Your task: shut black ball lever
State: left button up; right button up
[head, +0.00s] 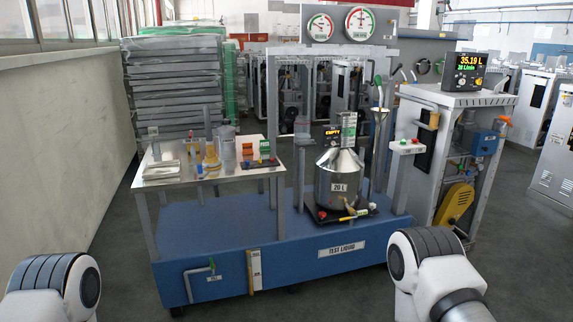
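A thin lever with a dark tip (395,66) stands up at the right end of the rig, beside the funnel; it is too small to tell whether the tip is a ball. A green-tipped handle (378,80) is just left of it. A bent grey lever (205,269) is on the blue base front at lower left. I cannot tell which is the black ball lever or its position. My two arms show at the bottom left and bottom right corners, well short of the rig. Neither gripper is in view.
A steel 20 L can (338,185) with an EMPTY display stands on the blue base (345,245). A side table (160,180) at left holds bottles and tools. A dispenser cabinet (462,98) reading 35.19 L stands at right. The floor in front is clear.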

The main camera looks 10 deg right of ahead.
aim_at(400, 66)
jog(key=i+l+z, duration=0.4)
jog(key=i, duration=0.3)
jog(key=i+z, duration=0.4)
jog(key=i, duration=0.3)
jog(key=i+l+u, duration=0.1)
jog(key=i+l, duration=0.45)
jog(key=l, duration=0.1)
